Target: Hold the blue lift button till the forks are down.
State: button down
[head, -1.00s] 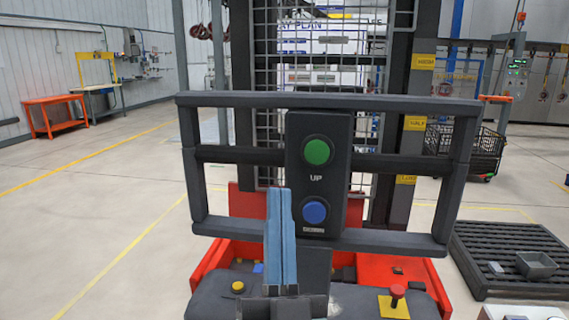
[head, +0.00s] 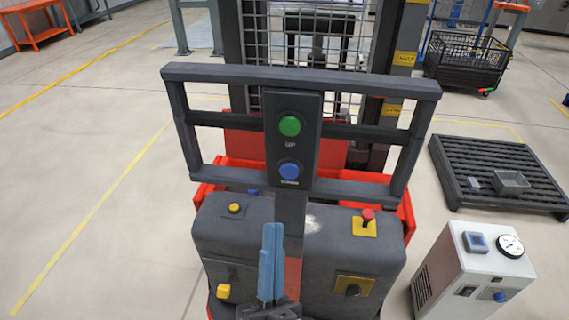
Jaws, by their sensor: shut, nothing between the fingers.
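The blue lift button (head: 289,169) is the lower button on a dark control box (head: 312,150) fixed to the black rail frame. A green button (head: 290,126) sits above it with the word UP beneath. My gripper (head: 272,228) is shut and empty, its blue fingers pointing up. In the picture it is below and a little left of the blue button, apart from it. The forks are hidden behind the truck's body and mast.
The truck's dark cover (head: 320,240) carries a red knob (head: 367,215) and yellow buttons. A white cabinet with a gauge (head: 473,275) stands at right. A dark slatted platform (head: 500,172) holds small trays. A wire cage (head: 466,64) stands behind. Floor at left is clear.

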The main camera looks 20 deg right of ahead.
aim_at(287, 166)
jog(key=shift+w+d, duration=0.1)
jog(key=w+d+b, duration=0.3)
jog(key=w+d, duration=0.1)
jog(key=w, duration=0.3)
jog(key=shift+d, duration=0.4)
jog(key=shift+w, duration=0.15)
dwell(1.8)
jog(key=shift+w+d+b, duration=0.2)
jog(key=shift+w+b, duration=0.05)
jog(key=shift+b, duration=0.3)
jog(key=shift+w+d+b, duration=0.25)
jog(key=shift+w+b, duration=0.1)
jog(key=shift+b, duration=0.05)
dwell(2.1)
jog(key=shift+s+a, duration=0.45)
jog(key=shift+s, duration=0.25)
